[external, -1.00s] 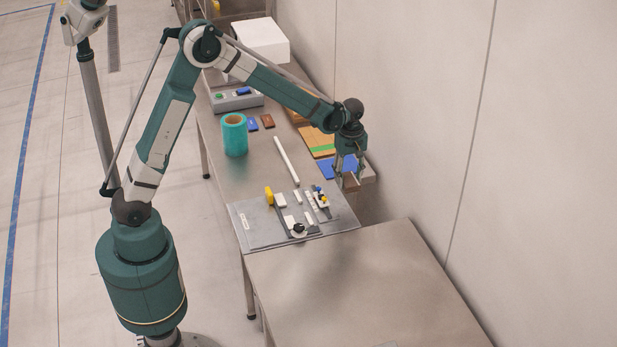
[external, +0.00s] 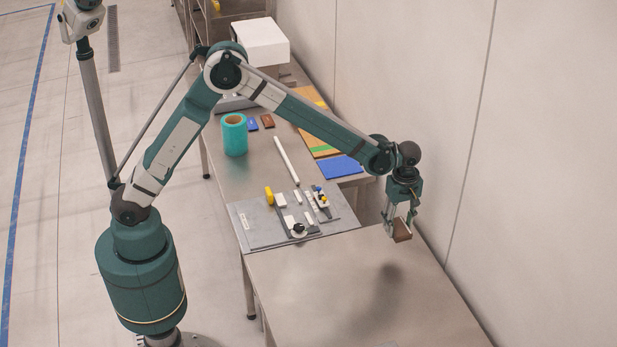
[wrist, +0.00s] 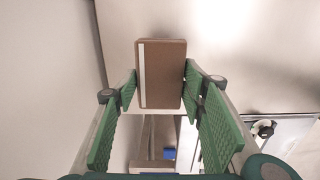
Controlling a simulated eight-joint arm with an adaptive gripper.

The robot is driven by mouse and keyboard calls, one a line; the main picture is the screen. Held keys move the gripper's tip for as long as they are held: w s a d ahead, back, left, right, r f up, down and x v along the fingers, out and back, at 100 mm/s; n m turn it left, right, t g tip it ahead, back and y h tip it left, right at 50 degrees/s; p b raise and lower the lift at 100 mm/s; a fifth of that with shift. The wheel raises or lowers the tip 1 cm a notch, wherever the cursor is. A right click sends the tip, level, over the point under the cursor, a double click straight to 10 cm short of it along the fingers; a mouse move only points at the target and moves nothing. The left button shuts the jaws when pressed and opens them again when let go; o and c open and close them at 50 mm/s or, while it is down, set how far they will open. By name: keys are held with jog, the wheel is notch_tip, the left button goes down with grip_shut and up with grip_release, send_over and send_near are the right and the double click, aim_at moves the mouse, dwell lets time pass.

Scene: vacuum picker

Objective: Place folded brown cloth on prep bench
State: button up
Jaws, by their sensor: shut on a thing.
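The folded brown cloth (external: 403,231) is a small brown block shape held in my gripper (external: 400,222). In the wrist view the brown cloth (wrist: 163,75) has a pale stripe along its left side and sits between the green-padded fingers of my gripper (wrist: 160,88). My gripper is shut on it. The cloth hangs above the far right part of the bare steel bench (external: 340,290), near the wall.
A grey board with small parts (external: 260,235) lies on the adjoining table. A white rod (external: 286,160), a teal roll (external: 234,135) and a blue folded item (external: 340,167) lie farther back. The wall (external: 540,170) is close on the right. The front bench top is clear.

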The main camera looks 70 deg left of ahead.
jog(key=s+d, duration=0.1)
jog(key=d, duration=1.4)
send_over(419, 317)
jog(key=shift+s+r, duration=0.1)
jog(key=shift+f, duration=3.15)
jog(key=shift+f, duration=1.9)
jog(key=shift+f+b, duration=0.2)
jog(key=shift+b, duration=0.1)
jog(key=o, duration=0.7)
jog(key=shift+o, duration=0.6)
jog(key=shift+r, duration=0.1)
